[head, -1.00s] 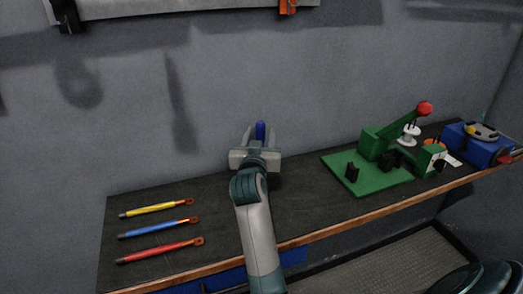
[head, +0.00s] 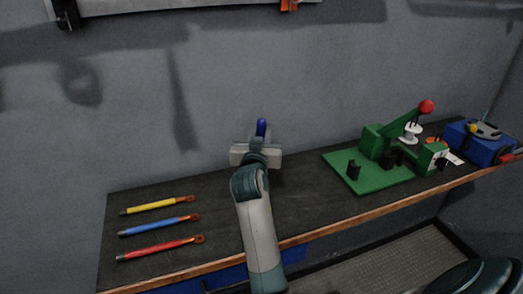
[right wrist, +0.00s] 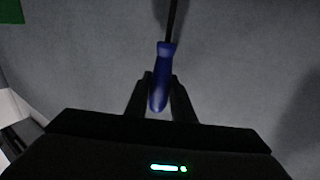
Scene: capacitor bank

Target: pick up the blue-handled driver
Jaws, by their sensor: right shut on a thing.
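The blue-handled driver (head: 261,127) shows its dark blue handle just beyond my right gripper (head: 257,143) in the head view. In the right wrist view the driver's handle (right wrist: 160,85) sits between the two fingers of the right gripper (right wrist: 160,96), with its dark shaft running up and away. The right gripper is shut on the handle. In the head view the hand and arm hide the lower part of the driver, so I cannot tell whether it touches the bench. My left gripper is not in view.
The dark workbench (head: 215,225) bears yellow (head: 160,204), blue (head: 160,226) and red (head: 160,249) tools with copper ends at the left. A green fixture (head: 365,172) with a red-knobbed lever stands right of the arm. A blue box (head: 470,143) is at the far right. A grey wall is behind.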

